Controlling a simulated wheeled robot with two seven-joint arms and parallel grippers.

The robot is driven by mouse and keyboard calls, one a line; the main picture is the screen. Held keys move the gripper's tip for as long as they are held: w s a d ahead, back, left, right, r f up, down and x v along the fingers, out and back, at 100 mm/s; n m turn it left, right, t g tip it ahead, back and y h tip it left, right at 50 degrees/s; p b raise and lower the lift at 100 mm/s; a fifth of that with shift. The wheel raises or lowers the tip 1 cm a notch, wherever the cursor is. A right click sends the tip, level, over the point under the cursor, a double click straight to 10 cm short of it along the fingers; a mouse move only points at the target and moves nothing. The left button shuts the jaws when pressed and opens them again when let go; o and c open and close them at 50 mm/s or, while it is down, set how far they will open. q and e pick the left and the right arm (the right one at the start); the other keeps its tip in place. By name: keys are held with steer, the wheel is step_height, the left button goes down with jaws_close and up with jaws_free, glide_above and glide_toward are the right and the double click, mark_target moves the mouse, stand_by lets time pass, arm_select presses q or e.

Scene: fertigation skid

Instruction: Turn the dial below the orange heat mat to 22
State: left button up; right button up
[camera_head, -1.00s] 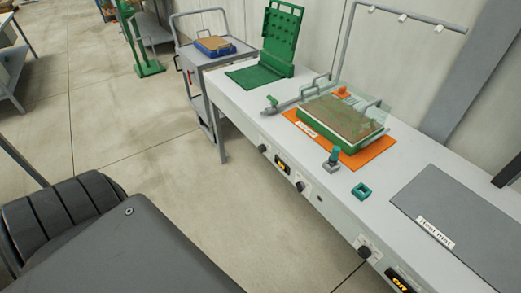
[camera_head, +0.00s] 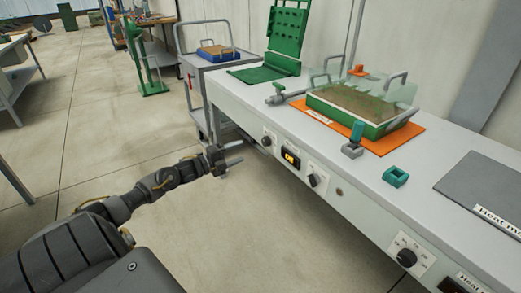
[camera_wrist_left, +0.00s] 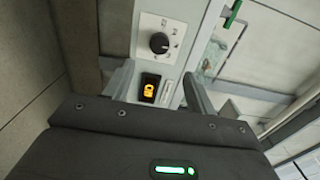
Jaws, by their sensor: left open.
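The orange heat mat (camera_head: 405,139) lies on the bench under a green tray with a clear lid. The dial settings are too small to read.
A grey heat mat (camera_head: 490,187) lies at the right, with another dial (camera_head: 407,257) on the bench front below. A teal block (camera_head: 395,177) stands near the front edge. A grey trolley (camera_head: 200,90) stands at the bench's far end. The floor before the bench is clear.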

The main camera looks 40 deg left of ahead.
mark_target(264, 143)
arm_select(q)
steer(key=b+x, duration=0.1)
steer(key=x, duration=0.9)
steer(key=shift+w, duration=0.4)
arm_select(e)
steer(key=w+t, duration=0.1)
steer(key=w+a+r, duration=0.1)
steer(key=w+a+t, duration=0.1)
steer(key=shift+w+r+n+t+y, duration=0.25)
steer(key=shift+r+n+t+y, duration=0.05)
steer(key=shift+y, duration=0.1)
